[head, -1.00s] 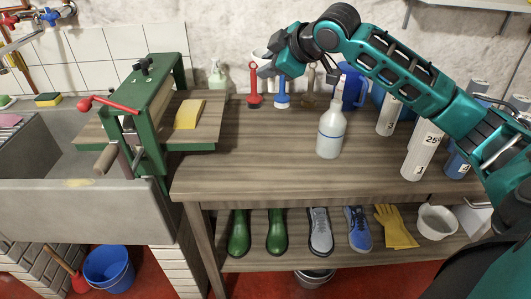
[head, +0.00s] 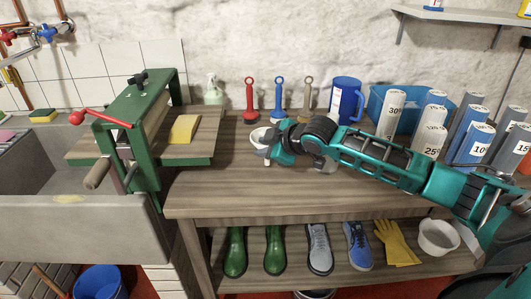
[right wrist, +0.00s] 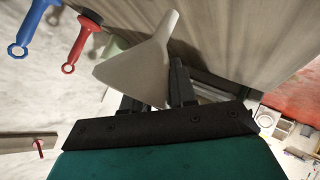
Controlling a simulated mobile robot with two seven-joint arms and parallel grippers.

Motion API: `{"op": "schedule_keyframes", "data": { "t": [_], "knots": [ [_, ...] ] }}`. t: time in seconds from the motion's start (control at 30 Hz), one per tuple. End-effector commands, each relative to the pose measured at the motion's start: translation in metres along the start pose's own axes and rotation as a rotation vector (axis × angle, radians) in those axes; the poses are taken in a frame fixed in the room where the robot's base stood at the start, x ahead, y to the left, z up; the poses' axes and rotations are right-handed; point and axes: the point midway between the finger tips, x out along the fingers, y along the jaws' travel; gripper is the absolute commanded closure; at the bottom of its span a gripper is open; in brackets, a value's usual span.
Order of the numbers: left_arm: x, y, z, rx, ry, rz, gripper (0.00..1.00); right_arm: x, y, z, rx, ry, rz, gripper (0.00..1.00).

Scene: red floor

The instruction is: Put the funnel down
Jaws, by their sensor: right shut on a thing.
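The funnel is a pale, off-white cone. In the head view its round mouth (head: 258,138) faces up beside the tip of my right gripper (head: 273,150), low over the left part of the wooden workbench (head: 205,192). In the right wrist view the funnel (right wrist: 140,62) sits between the fingers of my right gripper (right wrist: 155,98), which is shut on it. Its narrow spout points towards the bench top. I cannot tell whether the spout touches the wood. My left gripper is not in view.
Red, blue and tan handled tools (head: 279,95) stand behind, near a blue jug (head: 345,100). A green press (head: 140,140) stands left. Several numbered cylinders (head: 430,135) and a blue crate (head: 377,100) are right. My right forearm hides much of the middle bench.

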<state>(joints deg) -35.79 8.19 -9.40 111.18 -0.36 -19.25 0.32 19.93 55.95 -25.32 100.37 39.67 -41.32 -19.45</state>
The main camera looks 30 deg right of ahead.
Motion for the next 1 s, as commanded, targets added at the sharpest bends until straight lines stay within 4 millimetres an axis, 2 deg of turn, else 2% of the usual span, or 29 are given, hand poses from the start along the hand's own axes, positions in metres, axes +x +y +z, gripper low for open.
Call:
{"op": "schedule_keyframes", "data": {
  "t": [0.1,0.47,0.5,0.77,1.0],
  "knots": [
    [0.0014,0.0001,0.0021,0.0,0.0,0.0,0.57,0.0092,-0.0096,0.0101,0.001,-0.001,-0.002,1.0],
    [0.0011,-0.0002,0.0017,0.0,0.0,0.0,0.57,0.0109,-0.0109,0.0115,-0.001,0.001,0.0,1.0],
    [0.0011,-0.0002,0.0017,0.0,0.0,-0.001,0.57,0.0108,-0.0107,0.0114,-0.001,0.001,0.0,0.71],
    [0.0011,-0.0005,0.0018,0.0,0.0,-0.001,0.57,0.0107,-0.0107,0.0114,-0.001,0.001,0.0,0.47],
    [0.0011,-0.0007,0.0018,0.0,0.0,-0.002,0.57,0.0101,-0.0099,0.0107,-0.001,0.001,0.0,0.47]
  ]
}}
